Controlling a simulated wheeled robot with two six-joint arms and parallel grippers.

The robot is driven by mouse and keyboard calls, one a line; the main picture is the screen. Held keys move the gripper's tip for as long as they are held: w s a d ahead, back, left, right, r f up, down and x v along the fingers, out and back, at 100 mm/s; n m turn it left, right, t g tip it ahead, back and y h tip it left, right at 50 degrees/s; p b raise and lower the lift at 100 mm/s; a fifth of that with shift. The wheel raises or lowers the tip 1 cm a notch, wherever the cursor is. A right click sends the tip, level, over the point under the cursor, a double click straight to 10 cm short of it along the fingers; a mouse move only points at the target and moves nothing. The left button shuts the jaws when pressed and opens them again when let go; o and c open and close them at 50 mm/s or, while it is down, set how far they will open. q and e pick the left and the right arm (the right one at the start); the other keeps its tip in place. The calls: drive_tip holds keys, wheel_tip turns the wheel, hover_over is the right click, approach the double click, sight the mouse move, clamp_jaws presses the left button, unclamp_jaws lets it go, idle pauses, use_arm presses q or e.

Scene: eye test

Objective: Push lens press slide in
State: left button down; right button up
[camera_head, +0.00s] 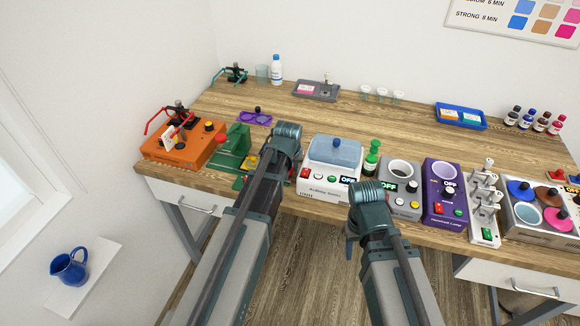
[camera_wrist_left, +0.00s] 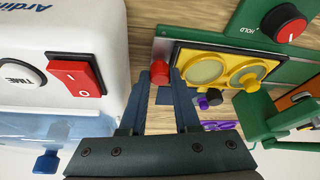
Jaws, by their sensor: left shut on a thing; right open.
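The green lens press (camera_head: 232,150) stands at the left part of the bench, between the orange unit and the white washer. Its yellow slide (camera_wrist_left: 218,66), with two round lens seats, lies in a green rail; part of it also shows in the head view (camera_head: 251,162). A red knob (camera_wrist_left: 160,70) sits at the slide's left end in the left wrist view. My left gripper (camera_wrist_left: 163,78) is shut on this knob. In the head view my left arm hides its fingers and part of the press. My right gripper (camera_head: 351,238) is open and empty, low in front of the bench edge.
The white ultrasonic washer (camera_head: 325,180) stands close to the right of my left gripper; its red switch (camera_wrist_left: 75,76) shows in the left wrist view. The orange unit (camera_head: 180,150) is left of the press. A purple tray (camera_head: 247,117) lies behind it.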

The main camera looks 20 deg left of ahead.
use_arm(q)
drive_tip(key=a, duration=0.9)
drive_tip(key=shift+w, duration=0.15)
drive_tip(key=c, duration=0.9)
unclamp_jaws()
drive_tip(key=shift+r, duration=0.1)
drive_tip(key=p+v, duration=1.2)
drive_tip(key=v, duration=0.1)
drive_tip(key=shift+r+p, duration=0.35)
drive_tip(key=shift+p, duration=0.05)
